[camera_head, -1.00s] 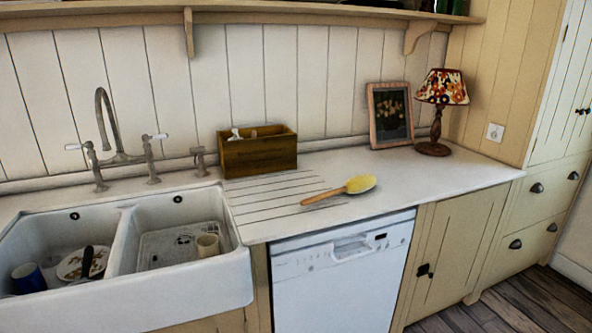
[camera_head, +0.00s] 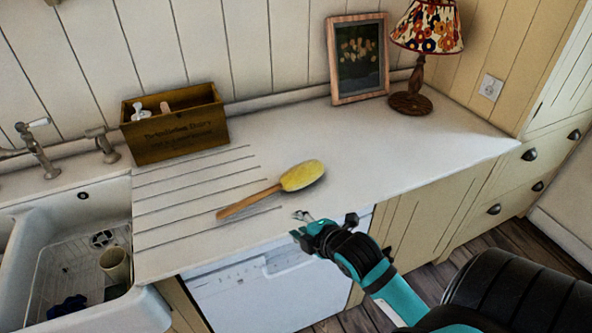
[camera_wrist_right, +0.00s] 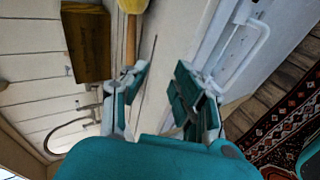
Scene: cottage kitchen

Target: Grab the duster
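The duster has a yellow head (camera_head: 302,175) and a wooden handle (camera_head: 248,201). It lies on the white counter, its handle pointing to the lower left in the head view. My right gripper (camera_head: 312,226) is at the counter's front edge, below and slightly right of the duster in the picture, apart from it. In the right wrist view the gripper (camera_wrist_right: 159,78) is open, with nothing between its fingers. The duster's handle (camera_wrist_right: 131,40) shows beyond the left finger, with part of the yellow head at the top edge. My left gripper is not in view.
A wooden box (camera_head: 175,125) stands behind the drainer grooves. A framed picture (camera_head: 359,60) and a lamp (camera_head: 412,85) stand at the back right. The sink (camera_head: 150,312) is at left, with a beige cup (camera_head: 115,265). The counter around the duster is clear.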

